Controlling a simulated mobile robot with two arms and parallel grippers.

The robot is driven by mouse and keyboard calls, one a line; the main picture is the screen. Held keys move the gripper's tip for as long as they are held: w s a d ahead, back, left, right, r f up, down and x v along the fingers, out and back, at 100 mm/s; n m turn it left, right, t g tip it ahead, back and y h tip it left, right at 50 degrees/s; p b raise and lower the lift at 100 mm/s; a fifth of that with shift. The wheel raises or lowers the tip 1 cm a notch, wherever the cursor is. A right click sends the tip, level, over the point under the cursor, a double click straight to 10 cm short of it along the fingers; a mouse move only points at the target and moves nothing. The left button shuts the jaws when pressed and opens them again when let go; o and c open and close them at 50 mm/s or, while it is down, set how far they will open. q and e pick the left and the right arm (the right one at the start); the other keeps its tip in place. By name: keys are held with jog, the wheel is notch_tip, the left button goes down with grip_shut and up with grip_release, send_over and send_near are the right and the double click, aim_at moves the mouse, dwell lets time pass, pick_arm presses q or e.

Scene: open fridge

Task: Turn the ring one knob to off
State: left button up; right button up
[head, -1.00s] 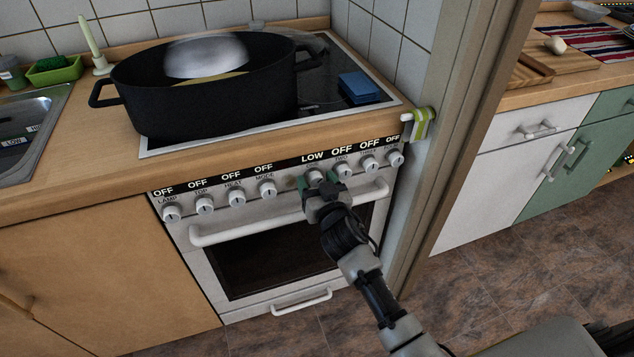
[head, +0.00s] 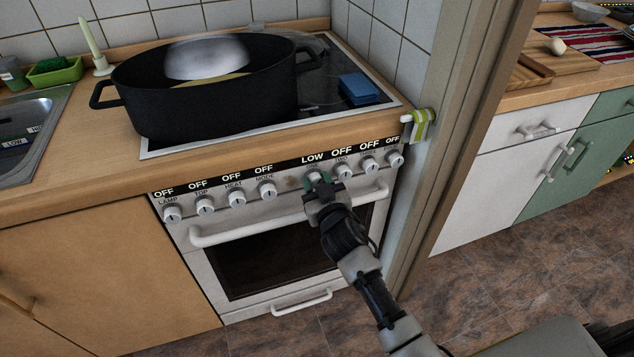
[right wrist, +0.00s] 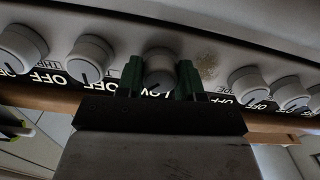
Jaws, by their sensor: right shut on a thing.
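The ring one knob (head: 315,178) is a round white knob on the stove's front panel, under a label that reads LOW. My right gripper (head: 322,186) is at this knob and partly covers it in the head view. In the right wrist view the knob (right wrist: 159,72) sits between the two green fingertips of my right gripper (right wrist: 160,82), which are closed in on its sides. The other knobs carry OFF labels. My left gripper is not in view.
White knobs stand close on both sides, such as the ring two knob (head: 343,171) and the mode knob (head: 267,189). The oven handle (head: 225,235) runs just below. A large black pot (head: 205,105) stands on the hob. A wall post (head: 450,130) rises to the right.

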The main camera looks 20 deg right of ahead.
jog(key=n, duration=0.3)
jog(key=shift+n, duration=0.3)
jog(key=n, duration=0.3)
jog(key=shift+p, duration=0.35)
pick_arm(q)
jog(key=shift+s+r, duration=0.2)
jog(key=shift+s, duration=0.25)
pick_arm(e)
jog(key=shift+n, duration=0.5)
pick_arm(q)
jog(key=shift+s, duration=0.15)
pick_arm(e)
jog(key=o, duration=0.9)
jog(key=shift+o, duration=0.2)
jog(key=s, duration=1)
jog(key=shift+s+d, duration=0.2)
jog(key=shift+s, duration=0.2)
